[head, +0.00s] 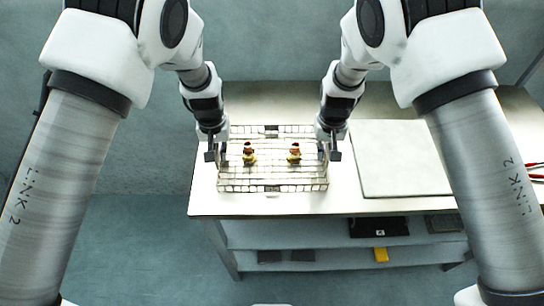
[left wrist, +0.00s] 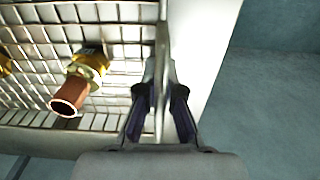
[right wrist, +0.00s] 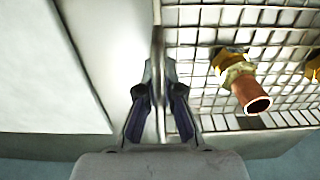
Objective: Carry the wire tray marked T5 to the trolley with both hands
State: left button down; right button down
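A wire tray (head: 240,187) sits on, or just over, the pale bench at its left end. Two brass fittings with copper ends stand in it, a left one (head: 249,153) and a right one (head: 294,153). No T5 mark can be read. My left gripper (head: 216,150) is at the tray's left side, its fingers (left wrist: 160,75) closed on either side of the thin side wall. My right gripper (head: 329,150) is on the right side wall likewise, its fingers (right wrist: 160,75) against it. I see nothing clearly recognisable as the trolley.
The bench top (head: 345,205) has a flat white panel (head: 400,160) right of the tray. Lower shelves hold a black box (head: 378,227), dark items and a yellow object (head: 381,254). Red cables (head: 536,172) lie at the far right. Floor is clear left of the bench.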

pick_arm(q)
jog(key=shift+r, duration=0.1)
pick_arm(e)
jog(key=shift+r, duration=0.1)
